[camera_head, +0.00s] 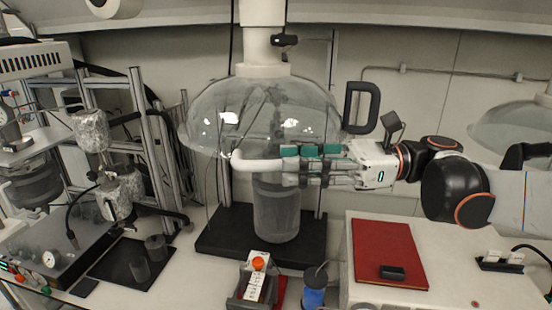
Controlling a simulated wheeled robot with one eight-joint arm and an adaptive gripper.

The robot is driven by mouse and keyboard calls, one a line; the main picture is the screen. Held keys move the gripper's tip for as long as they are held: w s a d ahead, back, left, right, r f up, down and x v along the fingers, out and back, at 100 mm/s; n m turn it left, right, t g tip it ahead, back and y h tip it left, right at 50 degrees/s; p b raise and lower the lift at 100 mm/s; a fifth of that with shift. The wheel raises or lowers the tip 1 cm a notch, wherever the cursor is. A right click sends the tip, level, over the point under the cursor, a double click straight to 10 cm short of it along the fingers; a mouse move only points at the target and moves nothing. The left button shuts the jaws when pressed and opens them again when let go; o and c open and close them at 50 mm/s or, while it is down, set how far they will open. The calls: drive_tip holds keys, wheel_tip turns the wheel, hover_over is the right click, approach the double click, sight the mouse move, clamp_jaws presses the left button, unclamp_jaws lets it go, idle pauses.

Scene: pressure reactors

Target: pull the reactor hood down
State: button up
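The reactor hood (215,110) is a clear dome at the centre, hanging from a white duct above the reactor. A white bar handle (258,164) runs across the front of its lower rim. My gripper (288,164) reaches in from the right, with green-padded fingers at the right part of this handle. The fingers hide that part of the handle, so I cannot tell whether they are closed on it. The reactor (276,210) is a grey cylindrical vessel beneath the hood, its upper part behind the handle and fingers.
The reactor stands on a black base (215,238). A red book (388,252) lies on the right-hand white worktop. A boxy device with an orange knob (258,264) and a blue container (314,297) are in front. Metal framing and equipment crowd the left. Another clear hood (505,130) is at right.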

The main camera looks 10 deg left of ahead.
sight(263, 166)
drive_tip(key=a, duration=0.4)
drive_tip(key=s+a, duration=0.1)
drive_tip(key=shift+a+p, duration=0.4)
clamp_jaws()
drive_tip(key=shift+f, duration=0.1)
